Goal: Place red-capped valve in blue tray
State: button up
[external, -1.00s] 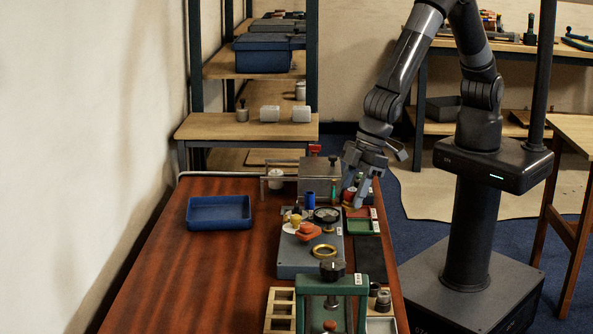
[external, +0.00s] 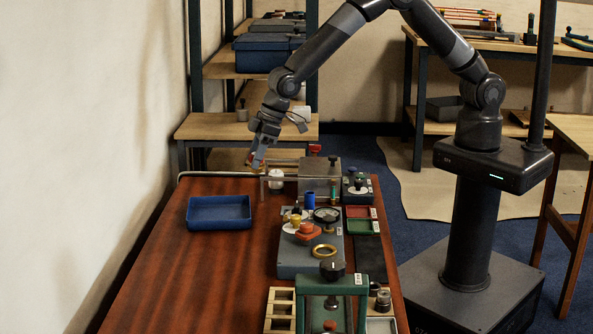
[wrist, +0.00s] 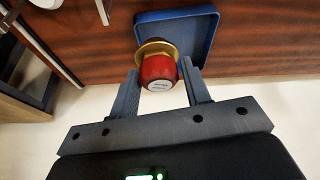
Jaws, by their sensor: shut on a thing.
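My gripper (external: 257,160) is shut on the red-capped valve, high over the far end of the table. The wrist view shows the valve (wrist: 159,72) between the two fingers, with its round red cap facing the camera and a brass part behind it. In the external view the valve is small and mostly hidden by the fingers. The blue tray (external: 219,222) lies on the left side of the table, empty. It also shows in the wrist view (wrist: 205,22), beyond the valve and partly covered by it. The valve is apart from the tray.
A grey metal block with a frame (external: 318,176) stands right of my gripper, with a white round part (external: 276,178) beside it. A grey plate (external: 297,262) with several fittings lies mid-table. A wooden shelf (external: 245,128) stands behind. The table left of the plate is clear around the tray.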

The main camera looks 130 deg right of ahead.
jog(key=s+d+m, duration=0.1)
jog(key=s+d, duration=0.2)
jog(key=d, duration=0.7)
jog(key=w+a+f, duration=0.2)
jog(key=w, duration=0.1)
jog(key=w+a+f, duration=0.2)
jog(key=w, duration=0.1)
jog(key=w+a+f, duration=0.2)
jog(key=w, duration=0.1)
jog(key=shift+w+a+f, duration=0.2)
jog(key=shift+a+f, duration=0.15)
send_over(224, 212)
jog(key=s+a, duration=0.1)
jog(key=s, duration=0.1)
jog(key=shift+w+a+f, duration=0.1)
jog(key=shift+w+f, duration=0.05)
jog(key=shift+f, duration=0.9)
jog(key=shift+w+a+f, duration=0.1)
jog(key=shift+f, duration=0.9)
jog(key=o, duration=0.7)
jog(key=shift+f, duration=0.15)
jog(key=shift+o, duration=0.2)
